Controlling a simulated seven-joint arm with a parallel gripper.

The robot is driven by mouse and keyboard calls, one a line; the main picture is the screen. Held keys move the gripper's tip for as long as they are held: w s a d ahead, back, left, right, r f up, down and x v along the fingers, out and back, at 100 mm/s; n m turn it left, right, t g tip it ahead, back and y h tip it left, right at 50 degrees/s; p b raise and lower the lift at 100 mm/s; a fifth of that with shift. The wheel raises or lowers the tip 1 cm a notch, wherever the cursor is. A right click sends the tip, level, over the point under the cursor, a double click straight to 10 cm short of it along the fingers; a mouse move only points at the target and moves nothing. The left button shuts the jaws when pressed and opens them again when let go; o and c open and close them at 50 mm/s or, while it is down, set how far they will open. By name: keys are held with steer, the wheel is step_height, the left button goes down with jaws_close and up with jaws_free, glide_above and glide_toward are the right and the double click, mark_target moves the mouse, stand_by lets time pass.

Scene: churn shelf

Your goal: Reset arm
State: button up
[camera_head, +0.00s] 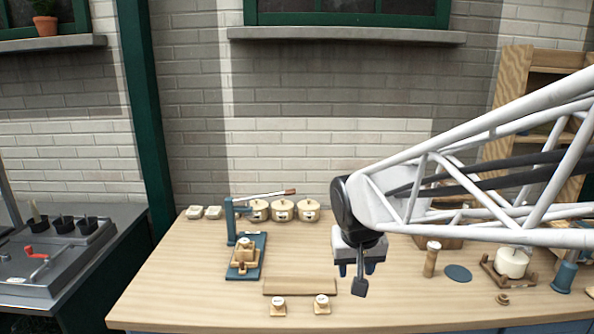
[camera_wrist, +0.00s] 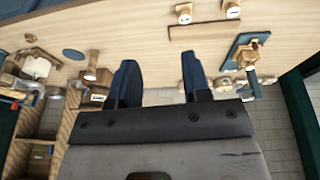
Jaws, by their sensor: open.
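My gripper (camera_head: 358,270) hangs at the end of my white lattice arm, above the wooden table (camera_head: 190,290), right of its middle. In the wrist view its two dark blue fingers (camera_wrist: 157,82) stand well apart with nothing between them. It is open and touches no object that I can see. In the head view a dark paddle-shaped part hangs below the wrist.
A blue press (camera_head: 245,255) with a long lever stands left of my gripper, with several cream pots (camera_head: 283,210) behind it. A wooden block (camera_head: 300,287) lies in front. A cylinder (camera_head: 431,260), a blue disc (camera_head: 458,273) and a pot in a wooden frame (camera_head: 512,262) stand right.

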steer(key=s+d, duration=0.3)
steer(key=s, duration=0.6)
steer(key=s+d+f, duration=0.1)
steer(key=s+d, duration=0.3)
steer(key=s, duration=0.6)
steer(key=shift+g, duration=0.4)
steer(key=shift+w, duration=0.1)
stand_by(0.9)
